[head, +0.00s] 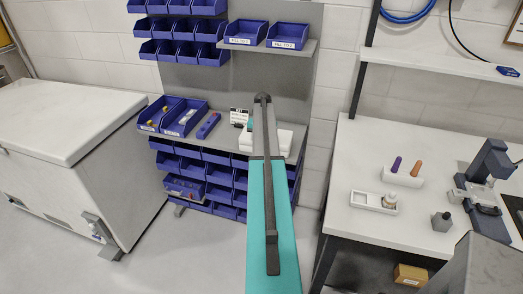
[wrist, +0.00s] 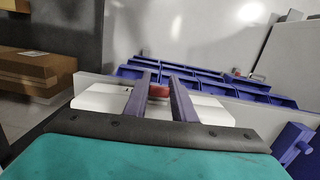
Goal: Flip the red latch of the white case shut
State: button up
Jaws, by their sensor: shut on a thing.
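The white case (head: 286,139) sits on the grey shelf of the steel rack in the head view, largely hidden behind my arm. In the wrist view the white case (wrist: 102,98) shows on both sides of my fingers. The red latch (wrist: 159,90) is a small red block between the fingers of my gripper (wrist: 161,84). The gripper is shut on it, with one finger at each side. The latch's hinge and lower part are hidden, so I cannot tell its exact angle. The head view does not show the fingers clearly.
Blue bins (head: 181,118) and a blue block with a red mark (head: 208,125) stand left of the case on the shelf. A small sign (head: 239,116) stands behind it. A white chest (head: 62,135) is at left; a white bench (head: 365,160) with small items is at right.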

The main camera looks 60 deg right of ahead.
jog(key=shift+w+d+r+g+y+p, duration=0.15)
jog(key=shift+d+g+y+p, duration=0.3)
jog(key=shift+y, duration=0.55)
jog(key=o, duration=1.1)
jog(key=shift+c, duration=0.2)
